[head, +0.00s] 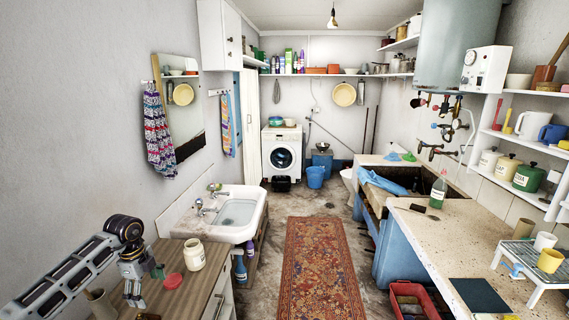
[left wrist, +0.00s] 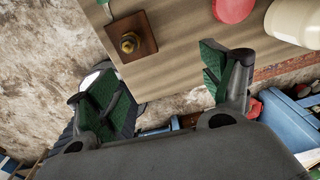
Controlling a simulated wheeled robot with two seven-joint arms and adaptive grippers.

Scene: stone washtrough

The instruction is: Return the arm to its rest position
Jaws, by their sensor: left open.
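My left arm comes in from the left edge in the head view. Its left gripper (head: 144,286) hangs at the wooden cabinet top near the lower left. In the left wrist view the left gripper's (left wrist: 160,88) two green-padded fingers are wide apart, with nothing held between them. A cream jar (head: 194,254) stands on the cabinet top to the right of the gripper, with a round red lid (head: 172,281) lying near it. Both also show at the top of the left wrist view, the lid (left wrist: 234,8) beside the jar (left wrist: 295,22). My right gripper is out of view.
The wooden cabinet top (head: 205,275) also holds a small square block with a brass knob (left wrist: 130,42). A white sink (head: 238,213) adjoins it behind. A patterned rug (head: 320,265) covers the floor.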

